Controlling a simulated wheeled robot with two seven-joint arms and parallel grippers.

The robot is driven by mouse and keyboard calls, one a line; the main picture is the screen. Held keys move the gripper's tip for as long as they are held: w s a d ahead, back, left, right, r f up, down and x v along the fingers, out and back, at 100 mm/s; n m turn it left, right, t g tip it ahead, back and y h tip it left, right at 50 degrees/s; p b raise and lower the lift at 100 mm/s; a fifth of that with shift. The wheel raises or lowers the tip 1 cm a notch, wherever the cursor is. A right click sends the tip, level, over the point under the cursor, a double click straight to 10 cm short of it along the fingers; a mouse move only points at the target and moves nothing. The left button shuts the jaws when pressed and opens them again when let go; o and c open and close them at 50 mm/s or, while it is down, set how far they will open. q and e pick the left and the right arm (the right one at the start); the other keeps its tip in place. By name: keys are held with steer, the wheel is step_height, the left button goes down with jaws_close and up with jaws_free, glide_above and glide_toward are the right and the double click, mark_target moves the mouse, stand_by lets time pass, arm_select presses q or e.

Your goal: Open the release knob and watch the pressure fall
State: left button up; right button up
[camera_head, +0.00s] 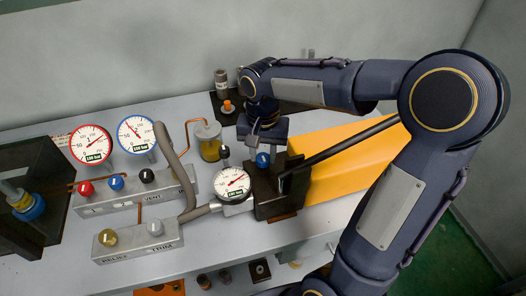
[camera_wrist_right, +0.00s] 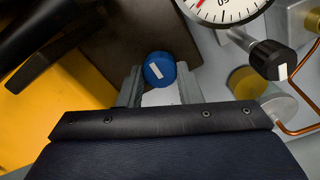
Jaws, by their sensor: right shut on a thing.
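A blue knob (camera_head: 263,160) with a white mark sits on the dark pump block (camera_head: 268,196); it also shows in the right wrist view (camera_wrist_right: 160,70). My right gripper (camera_head: 262,151) points down over the block, and its two fingers (camera_wrist_right: 159,82) are shut on the blue knob, one on each side. A round white gauge (camera_head: 233,184) with a red band stands just left of the block; only its lower part shows in the right wrist view (camera_wrist_right: 222,8). Its needle is too small to read exactly. My left gripper is out of view.
A long black lever (camera_head: 345,143) slants over an orange body (camera_head: 345,165) right of the block. A black knob (camera_head: 224,152) and an amber jar (camera_head: 209,142) stand behind the gauge. Manifolds with red-rimmed (camera_head: 91,144) and blue-rimmed (camera_head: 137,134) gauges stand left.

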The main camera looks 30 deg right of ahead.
steer(key=shift+n, duration=0.3)
steer(key=n+p, duration=0.1)
steer(key=n, duration=0.2)
steer(key=shift+r, duration=0.1)
steer(key=n, duration=0.4)
steer(key=shift+p, duration=0.35)
steer(key=n+p, duration=0.1)
steer(key=n, duration=0.3)
steer(key=shift+n, duration=0.3)
steer(key=shift+a+n+p, duration=0.1)
steer(key=shift+n+p, duration=0.25)
steer(key=shift+n, duration=1.55)
steer(key=o, duration=1)
